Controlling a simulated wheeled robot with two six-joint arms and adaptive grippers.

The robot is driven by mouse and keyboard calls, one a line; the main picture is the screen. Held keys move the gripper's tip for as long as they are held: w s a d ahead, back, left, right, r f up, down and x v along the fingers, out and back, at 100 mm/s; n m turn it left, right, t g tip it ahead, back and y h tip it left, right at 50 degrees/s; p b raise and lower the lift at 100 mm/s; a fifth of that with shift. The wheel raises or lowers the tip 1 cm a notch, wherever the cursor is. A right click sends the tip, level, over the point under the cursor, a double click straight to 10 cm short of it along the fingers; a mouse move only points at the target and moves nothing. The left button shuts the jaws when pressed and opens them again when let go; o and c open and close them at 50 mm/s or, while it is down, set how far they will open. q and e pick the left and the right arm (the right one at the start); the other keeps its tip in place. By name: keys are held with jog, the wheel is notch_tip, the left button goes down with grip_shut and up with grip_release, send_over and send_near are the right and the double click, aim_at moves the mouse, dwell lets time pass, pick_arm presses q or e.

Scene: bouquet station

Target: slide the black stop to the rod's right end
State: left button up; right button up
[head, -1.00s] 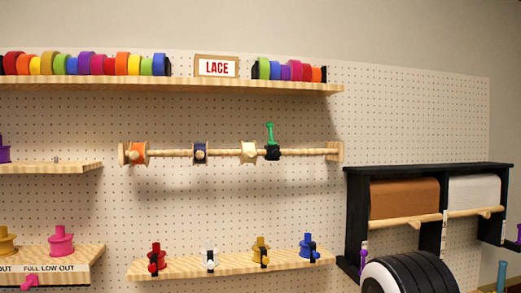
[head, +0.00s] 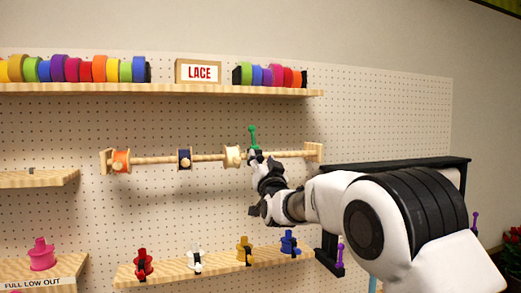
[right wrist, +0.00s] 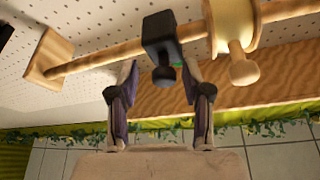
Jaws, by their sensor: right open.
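The black stop (head: 254,155) sits on the wooden rod (head: 207,157), right beside the cream spool (head: 232,156), with a green piece standing up from it. My right gripper (head: 262,166) is up at the stop from below and partly hides it. In the right wrist view the stop (right wrist: 160,36) is in front of the gap between the open fingers (right wrist: 160,72); whether they touch it I cannot tell. The rod's right end block (head: 313,151) stands clear to the right; it shows at the left in the right wrist view (right wrist: 48,53). My left gripper is not in view.
Orange (head: 121,161) and navy (head: 184,158) spools hang farther left on the rod. A shelf of rolls with a LACE sign (head: 198,73) is above. A shelf with small coloured spools (head: 245,250) is below. The rod between stop and end block is bare.

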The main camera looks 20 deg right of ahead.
jog(key=shift+w+a+r, duration=0.25)
jog(key=shift+w+r, duration=0.05)
jog(key=shift+w, duration=0.05)
jog(key=shift+d, duration=0.1)
jog(key=shift+c, duration=0.4)
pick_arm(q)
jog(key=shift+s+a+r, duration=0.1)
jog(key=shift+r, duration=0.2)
pick_arm(e)
jog(key=shift+d, duration=0.1)
grip_shut()
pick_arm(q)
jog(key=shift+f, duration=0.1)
pick_arm(e)
jog(key=shift+d, duration=0.1)
jog(key=shift+d+f+b, duration=0.1)
jog(key=shift+d+b, duration=0.2)
pick_arm(q)
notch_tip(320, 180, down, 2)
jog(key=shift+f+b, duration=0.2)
jog(key=shift+b, duration=0.85)
pick_arm(e)
jog(key=d, duration=1.4)
jog(key=shift+w+d, duration=0.15)
jog(key=shift+w, duration=0.05)
